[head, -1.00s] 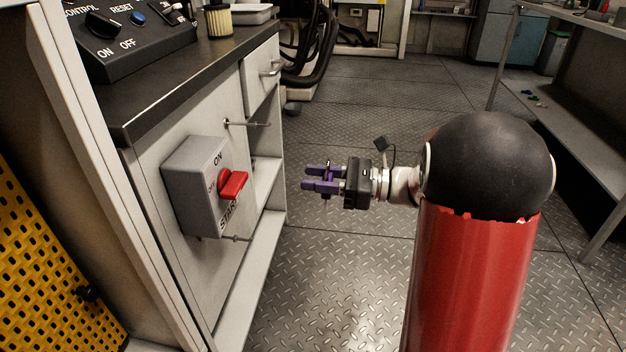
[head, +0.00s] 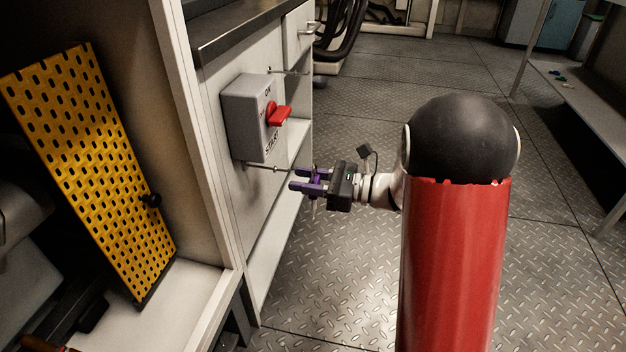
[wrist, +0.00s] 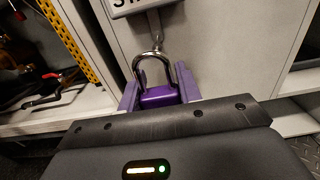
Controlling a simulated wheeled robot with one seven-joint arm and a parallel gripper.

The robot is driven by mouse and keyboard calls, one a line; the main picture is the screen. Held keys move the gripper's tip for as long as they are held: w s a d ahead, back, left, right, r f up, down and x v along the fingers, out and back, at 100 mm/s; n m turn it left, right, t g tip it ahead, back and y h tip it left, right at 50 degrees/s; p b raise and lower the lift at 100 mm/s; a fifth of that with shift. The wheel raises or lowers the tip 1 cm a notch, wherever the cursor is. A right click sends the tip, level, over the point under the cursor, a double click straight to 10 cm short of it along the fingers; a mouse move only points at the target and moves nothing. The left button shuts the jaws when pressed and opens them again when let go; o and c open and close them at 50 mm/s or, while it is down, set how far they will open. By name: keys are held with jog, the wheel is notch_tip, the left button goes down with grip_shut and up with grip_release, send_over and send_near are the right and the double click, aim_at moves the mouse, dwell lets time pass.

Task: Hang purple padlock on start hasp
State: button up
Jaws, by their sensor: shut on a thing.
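My gripper (head: 301,179) is shut on the purple padlock, whose body (wrist: 160,97) sits between the purple fingers in the wrist view. The padlock's silver shackle (wrist: 154,62) points up and away from the gripper. The start hasp (head: 266,168) is a thin metal rod sticking out below the grey START box (head: 247,117). In the wrist view, the hasp's end (wrist: 158,42) appears right at the top of the shackle. I cannot tell whether it passes through the shackle or only lies behind it. In the head view the fingers mostly hide the padlock.
The START box has a red switch handle (head: 279,115). Another thin rod (head: 290,71) sticks out above the box. A yellow perforated panel (head: 95,160) leans at the left, behind the cabinet's white upright. The patterned metal floor (head: 340,290) to the right is clear.

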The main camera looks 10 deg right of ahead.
jog(key=f+b+x, duration=0.1)
jog(key=x, duration=0.6)
jog(key=shift+f, duration=0.3)
dwell(0.4)
jog(key=shift+a, duration=0.1)
dwell(0.5)
jog(key=o, duration=1.2)
jog(key=shift+c, duration=0.2)
